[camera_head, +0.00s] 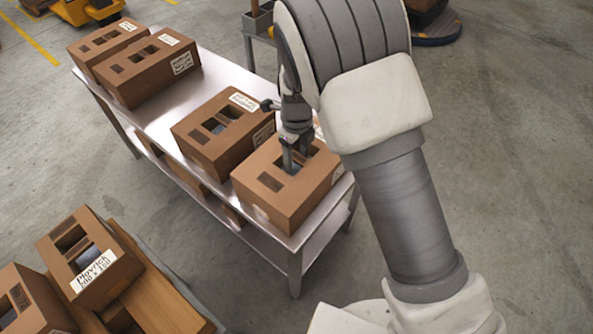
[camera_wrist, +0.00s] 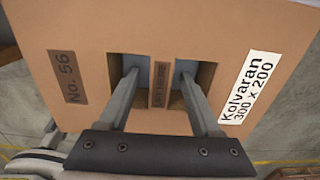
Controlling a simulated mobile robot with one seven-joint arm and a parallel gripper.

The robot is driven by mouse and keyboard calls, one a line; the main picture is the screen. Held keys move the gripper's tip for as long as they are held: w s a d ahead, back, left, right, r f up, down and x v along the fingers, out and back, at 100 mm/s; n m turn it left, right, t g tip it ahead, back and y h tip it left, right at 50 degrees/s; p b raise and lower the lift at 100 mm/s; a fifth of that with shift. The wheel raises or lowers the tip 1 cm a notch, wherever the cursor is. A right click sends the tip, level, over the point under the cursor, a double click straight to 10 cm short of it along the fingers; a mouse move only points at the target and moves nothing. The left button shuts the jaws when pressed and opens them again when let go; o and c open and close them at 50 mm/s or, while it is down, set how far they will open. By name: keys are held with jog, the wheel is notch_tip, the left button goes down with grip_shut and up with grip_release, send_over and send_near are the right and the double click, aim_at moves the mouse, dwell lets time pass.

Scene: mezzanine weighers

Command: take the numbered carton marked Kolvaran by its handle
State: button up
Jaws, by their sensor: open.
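The Kolvaran carton (camera_head: 264,207) is a brown box at the near right end of the metal table. The wrist view shows its top (camera_wrist: 85,35), with a dark "No. 56" patch, a white "Kolvaran 300 x 200" label (camera_wrist: 246,88) and two square openings. The handle (camera_wrist: 160,85) is the narrow strip between those openings. My gripper (camera_head: 293,160) is above this carton, pointing down. In the wrist view its fingers (camera_wrist: 157,74) are apart, one at each opening, with the handle strip between them. I cannot tell how deep the tips reach.
Another carton (camera_head: 209,148) stands close to the left on the metal table (camera_head: 184,88). Two more cartons (camera_head: 151,79) stand at its far end. Labelled cartons (camera_head: 93,262) sit at the lower left, one marked Plavrick. Open floor (camera_head: 510,150) lies to the right.

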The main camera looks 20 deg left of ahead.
grip_shut()
dwell(0.3)
dwell(1.1)
